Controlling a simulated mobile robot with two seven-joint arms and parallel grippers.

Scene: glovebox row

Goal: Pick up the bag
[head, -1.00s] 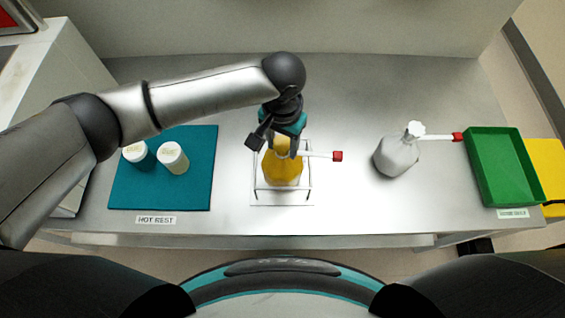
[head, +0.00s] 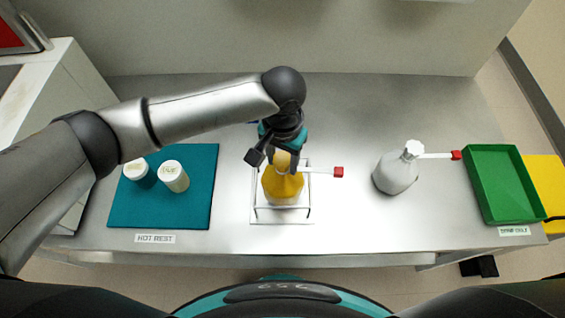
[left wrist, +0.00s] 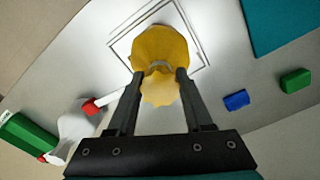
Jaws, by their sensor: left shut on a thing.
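A yellow bag (head: 283,186) with a gathered, pale yellow neck sits upright in a white wire frame (head: 256,208) near the middle of the bench. A white tube with a red tip (head: 338,172) sticks out to its right. My left gripper (head: 284,163) comes from above and is shut on the bag's neck. In the left wrist view the two fingers (left wrist: 158,88) lie on either side of the neck, with the yellow body (left wrist: 160,48) beyond them. The bag still appears to be within the frame. My right gripper is not in view.
A white bag (head: 395,175) with a red-tipped tube stands to the right, beside a green tray (head: 510,210). A teal mat (head: 190,208) with two white lidded jars (head: 174,177) lies left. Blue (left wrist: 236,100) and green (left wrist: 296,80) blocks show in the wrist view.

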